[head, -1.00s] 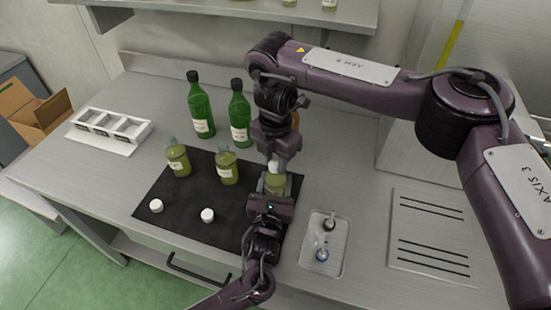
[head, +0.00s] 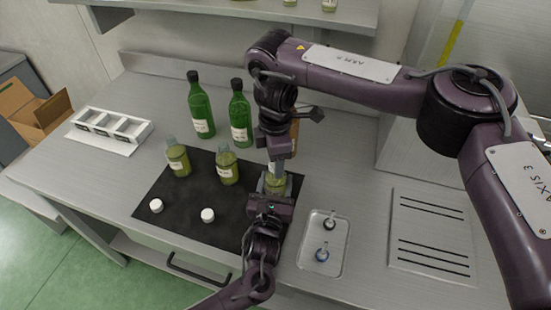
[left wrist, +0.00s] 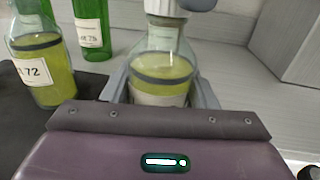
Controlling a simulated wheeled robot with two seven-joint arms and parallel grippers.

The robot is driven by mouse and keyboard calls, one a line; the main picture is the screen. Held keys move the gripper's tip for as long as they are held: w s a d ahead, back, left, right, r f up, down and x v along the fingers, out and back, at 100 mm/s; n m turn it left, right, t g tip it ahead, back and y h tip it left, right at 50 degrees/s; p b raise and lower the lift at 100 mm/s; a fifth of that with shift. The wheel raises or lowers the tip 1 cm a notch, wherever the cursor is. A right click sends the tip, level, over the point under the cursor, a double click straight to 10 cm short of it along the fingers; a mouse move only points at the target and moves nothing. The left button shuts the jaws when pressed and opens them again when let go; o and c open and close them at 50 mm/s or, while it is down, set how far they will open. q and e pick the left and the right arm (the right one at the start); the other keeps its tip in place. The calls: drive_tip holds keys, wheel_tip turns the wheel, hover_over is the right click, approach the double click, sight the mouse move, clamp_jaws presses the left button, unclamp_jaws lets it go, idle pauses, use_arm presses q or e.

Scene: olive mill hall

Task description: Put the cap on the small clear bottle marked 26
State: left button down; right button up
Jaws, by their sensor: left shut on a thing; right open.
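A small clear bottle with yellow-green oil (head: 274,186) stands at the right end of the dark mat; its label number is unreadable. My left gripper (head: 271,192) is shut around its body, and the left wrist view shows the bottle (left wrist: 163,68) between the fingers. A white ribbed cap (left wrist: 165,7) sits at the top of its neck, cut by the picture edge; I cannot tell how tight it is. My right gripper (head: 277,166) is open just above the bottle, and a blue-grey fingertip (left wrist: 200,4) shows beside the cap.
Two similar bottles (head: 178,160) (head: 227,169) stand on the mat (head: 185,205); the left wrist view shows one marked 72 (left wrist: 42,70). Two loose white caps (head: 156,205) (head: 208,215) lie in front. Tall green bottles (head: 201,110) stand behind, a white rack (head: 112,128) left, a tray (head: 318,262) right.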

drive_tip(key=shift+r, duration=2)
drive_tip(key=shift+c, duration=0.3)
drive_tip(key=n, duration=0.1)
drive_tip(key=r+n, duration=0.1)
drive_tip(key=n, duration=0.3)
drive_tip(key=shift+r, duration=0.35)
drive_tip(key=n, duration=0.2)
drive_tip(key=r+n, duration=0.1)
drive_tip(key=n, duration=0.3)
drive_tip(key=shift+r+n, duration=0.4)
drive_tip(key=shift+f, duration=0.15)
drive_tip(key=shift+f, duration=3.9)
drive_tip(key=shift+c, duration=0.4)
